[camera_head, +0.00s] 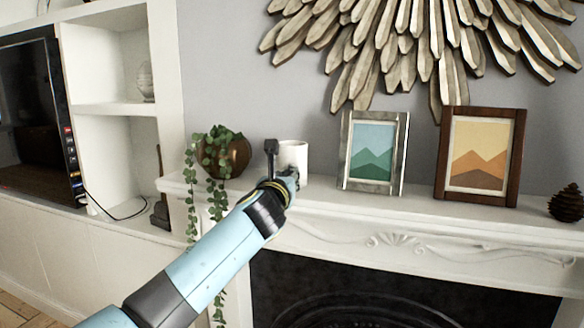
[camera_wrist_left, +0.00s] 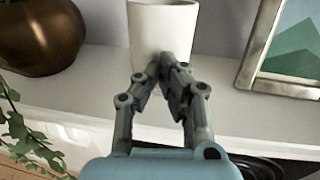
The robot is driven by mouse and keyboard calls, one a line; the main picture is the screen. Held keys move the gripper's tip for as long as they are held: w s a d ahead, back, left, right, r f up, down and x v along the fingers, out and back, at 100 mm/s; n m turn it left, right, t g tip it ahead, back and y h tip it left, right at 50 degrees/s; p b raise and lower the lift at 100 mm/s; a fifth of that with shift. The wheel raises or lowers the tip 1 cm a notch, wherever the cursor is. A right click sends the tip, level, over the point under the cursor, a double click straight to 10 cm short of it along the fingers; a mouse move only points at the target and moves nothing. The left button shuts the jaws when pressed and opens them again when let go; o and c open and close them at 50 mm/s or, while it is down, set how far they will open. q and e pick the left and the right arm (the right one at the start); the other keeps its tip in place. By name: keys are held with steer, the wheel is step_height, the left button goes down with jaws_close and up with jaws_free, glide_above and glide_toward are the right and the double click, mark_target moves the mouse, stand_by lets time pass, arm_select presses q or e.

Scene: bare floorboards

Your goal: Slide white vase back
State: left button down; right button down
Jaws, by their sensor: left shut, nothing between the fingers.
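The white vase (camera_head: 293,157) stands upright on the mantel shelf, between the brown plant pot and the silver-framed picture. The right gripper is not in view.
A brown pot (camera_head: 238,158) with trailing leaves stands left of the vase. A silver-framed picture (camera_head: 373,153) and a brown-framed picture (camera_head: 480,156) stand to its right. A pine cone (camera_head: 566,203) sits far right. The mantel shelf (camera_head: 420,212) is bare along its front.

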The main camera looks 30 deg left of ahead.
arm_select(q)
steer(key=shift+w+a, duration=0.1)
steer(key=shift+w, duration=0.1)
steer(key=shift+w+a, duration=0.1)
steer(key=shift+w, duration=0.2)
steer(key=shift+x, duration=0.85)
steer(key=shift+s, duration=0.35)
steer(key=p+v, duration=0.3)
steer(key=v, duration=0.9)
steer(key=shift+s+p, duration=0.2)
steer(key=shift+p, duration=0.1)
